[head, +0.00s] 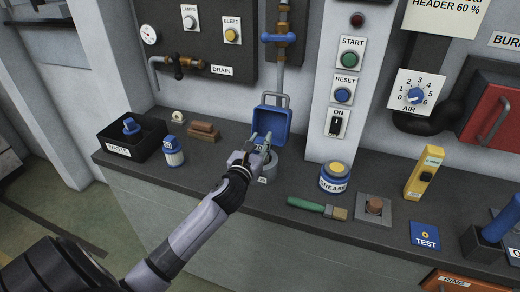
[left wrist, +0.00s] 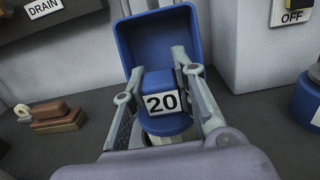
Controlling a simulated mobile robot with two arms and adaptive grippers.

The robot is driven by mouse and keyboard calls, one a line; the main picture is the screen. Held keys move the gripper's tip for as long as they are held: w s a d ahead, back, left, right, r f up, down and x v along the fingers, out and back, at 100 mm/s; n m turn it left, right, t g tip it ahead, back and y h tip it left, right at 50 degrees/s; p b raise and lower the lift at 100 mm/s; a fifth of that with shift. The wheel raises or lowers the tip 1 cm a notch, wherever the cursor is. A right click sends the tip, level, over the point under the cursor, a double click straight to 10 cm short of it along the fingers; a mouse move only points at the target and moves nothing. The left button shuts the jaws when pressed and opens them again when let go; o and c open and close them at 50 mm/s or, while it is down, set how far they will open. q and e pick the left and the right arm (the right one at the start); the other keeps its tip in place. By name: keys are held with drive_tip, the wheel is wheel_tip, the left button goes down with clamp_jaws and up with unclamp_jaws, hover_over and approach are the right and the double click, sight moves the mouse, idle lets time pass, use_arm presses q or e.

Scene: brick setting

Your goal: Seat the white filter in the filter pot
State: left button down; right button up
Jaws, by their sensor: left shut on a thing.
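The filter pot (head: 270,173) is a grey pot on the counter, with its blue lid (head: 271,122) standing open behind it. The lid also shows in the left wrist view (left wrist: 165,42). My left gripper (head: 262,140) is at the pot's mouth, in front of the open lid. It is shut on a filter whose blue top (left wrist: 165,125) carries a white "20" tag; a pale sliver shows below the top. Most of its body is hidden, so I cannot tell how deep it sits in the pot. Another blue-topped item with a white body (head: 174,156) stands left of the pot.
A black waste bin (head: 124,157) holding a blue-topped piece is at the left, with brown blocks (head: 203,131) near it. A grease tin (head: 335,178) and a green-handled brush (head: 315,207) lie to the right. Pipes and a switch column rise behind.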

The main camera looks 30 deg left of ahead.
use_arm(q)
wheel_tip(320, 180, down, 2)
drive_tip(key=shift+f, duration=0.2)
use_arm(e)
drive_tip(key=shift+f, duration=0.25)
drive_tip(key=shift+a, duration=0.1)
use_arm(q)
drive_tip(key=shift+f, duration=0.2)
drive_tip(key=c, duration=1.3)
unclamp_jaws()
use_arm(e)
drive_tip(key=shift+a+f, duration=0.1)
drive_tip(key=shift+a, duration=0.3)
use_arm(q)
drive_tip(key=shift+r, duration=0.1)
use_arm(e)
drive_tip(key=shift+d, duration=0.1)
